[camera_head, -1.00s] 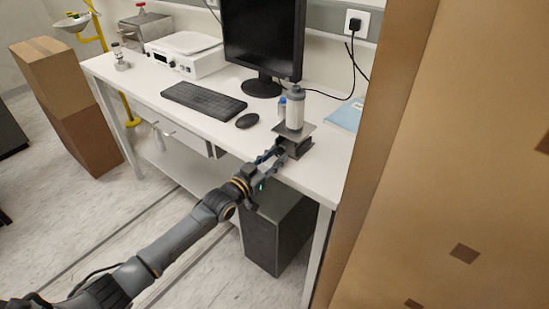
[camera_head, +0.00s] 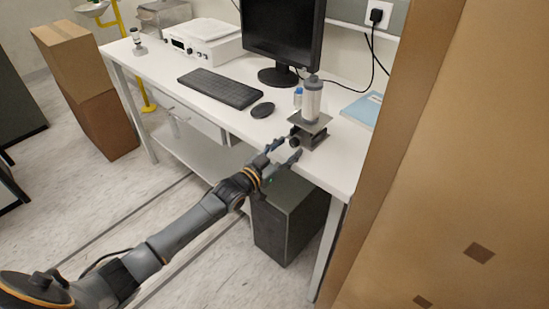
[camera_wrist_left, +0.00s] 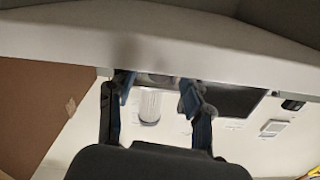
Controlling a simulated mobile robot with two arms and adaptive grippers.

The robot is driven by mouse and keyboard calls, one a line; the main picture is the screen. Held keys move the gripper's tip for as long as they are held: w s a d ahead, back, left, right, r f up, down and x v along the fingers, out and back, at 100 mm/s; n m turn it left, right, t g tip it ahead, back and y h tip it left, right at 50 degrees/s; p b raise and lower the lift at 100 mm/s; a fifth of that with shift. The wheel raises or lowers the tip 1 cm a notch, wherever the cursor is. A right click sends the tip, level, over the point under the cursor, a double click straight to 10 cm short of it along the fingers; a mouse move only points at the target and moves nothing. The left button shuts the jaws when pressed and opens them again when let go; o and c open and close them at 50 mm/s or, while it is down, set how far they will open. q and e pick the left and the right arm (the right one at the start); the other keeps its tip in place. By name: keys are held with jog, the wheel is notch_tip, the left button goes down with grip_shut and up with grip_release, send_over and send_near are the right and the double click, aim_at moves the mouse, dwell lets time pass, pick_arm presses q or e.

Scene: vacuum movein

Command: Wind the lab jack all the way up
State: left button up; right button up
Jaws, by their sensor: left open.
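The lab jack (camera_head: 314,137) stands low near the front edge of the white desk, with its dark knob (camera_head: 294,142) facing my left arm. A grey-white bottle (camera_head: 312,102) stands upright on its top plate. My left gripper (camera_head: 285,150) is open in front of the knob, its fingers apart and seemingly not touching it. The left wrist view shows the open fingers (camera_wrist_left: 157,95) with a pale ribbed cylinder (camera_wrist_left: 150,107) behind them; the jack is hard to make out there. My right gripper is not in view.
A large cardboard-brown surface (camera_head: 440,170) fills the right side.

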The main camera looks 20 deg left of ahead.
pick_arm(q)
jog(key=v, duration=1.1)
jog(key=shift+r, duration=0.1)
jog(key=s+a+f+n+g+y, duration=0.1)
jog(key=s+a+f+g+y, duration=0.1)
jog(key=f, duration=0.8)
jog(key=s+a+f+n+g+y, duration=0.1)
jog(key=s+a+f+g+y, duration=0.15)
jog(key=f, duration=0.85)
jog(key=s+a+f+n+g+y, duration=0.1)
jog(key=s+f+g, duration=0.1)
jog(key=s+f, duration=0.45)
jog(key=s+f+g, duration=0.1)
jog(key=s+f, duration=0.3)
jog(key=f, duration=0.5)
jog(key=s+d+f+g, duration=0.2)
jog(key=s+f, duration=0.3)
jog(key=s, duration=0.6)
jog(key=s+d+f+g, duration=0.2)
jog(key=s+f, duration=0.4)
jog(key=s, duration=0.5)
jog(key=s+d+f+g, duration=0.2)
jog(key=s+f+g, duration=0.2)
jog(key=s, duration=0.7)
notch_tip(320, 180, down, 2)
jog(key=shift+f+y, duration=0.1)
jog(key=shift+y, duration=0.25)
jog(key=shift+s+d+g, duration=0.1)
jog(key=shift+d+g, duration=0.05)
jog(key=shift+g, duration=0.1)
